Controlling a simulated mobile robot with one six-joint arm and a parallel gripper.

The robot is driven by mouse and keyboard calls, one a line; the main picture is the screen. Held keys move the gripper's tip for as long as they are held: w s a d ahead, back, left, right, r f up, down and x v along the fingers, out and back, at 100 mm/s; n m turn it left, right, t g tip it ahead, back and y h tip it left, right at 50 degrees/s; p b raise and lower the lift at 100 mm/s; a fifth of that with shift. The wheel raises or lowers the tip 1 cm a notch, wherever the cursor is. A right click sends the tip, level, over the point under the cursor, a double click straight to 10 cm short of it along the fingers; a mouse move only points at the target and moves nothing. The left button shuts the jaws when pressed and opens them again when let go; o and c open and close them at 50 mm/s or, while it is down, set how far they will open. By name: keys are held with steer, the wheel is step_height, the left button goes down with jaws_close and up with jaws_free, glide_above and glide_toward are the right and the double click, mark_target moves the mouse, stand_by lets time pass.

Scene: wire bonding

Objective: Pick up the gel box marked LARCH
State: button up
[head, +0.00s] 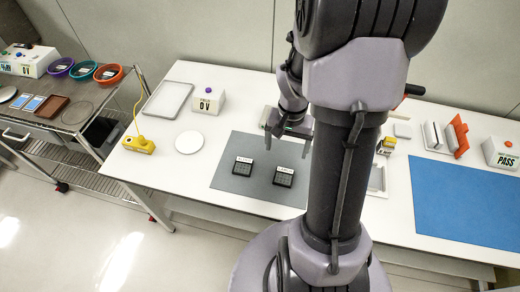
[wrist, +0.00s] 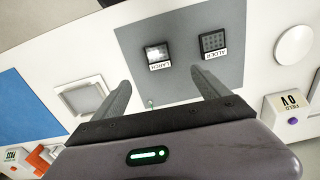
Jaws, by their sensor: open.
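The gel box marked LARCH (wrist: 157,52) is a small black box with a white label, lying on the grey mat (wrist: 185,90) in the wrist view. In the head view it is the right one of two boxes (head: 284,179). The box marked ALDER (wrist: 212,41) lies beside it, to its left in the head view (head: 243,169). My gripper (wrist: 160,80) is open and empty, with its fingers apart. In the head view my gripper (head: 287,147) hangs above the back part of the mat, behind both boxes and touching neither.
A white disc (head: 189,142), a yellow device (head: 139,144) and a white 0 V box (head: 207,102) stand left of the mat. A white frame (head: 377,180) and a blue mat (head: 468,200) lie to the right. The mat around the boxes is clear.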

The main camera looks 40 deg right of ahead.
steer(key=b, duration=0.3)
glide_above(284, 176)
step_height(284, 176, down, 10)
steer(key=shift+r, duration=0.1)
step_height(284, 176, down, 6)
steer(key=b, duration=0.3)
steer(key=shift+r, duration=0.2)
steer(key=c, duration=1.5)
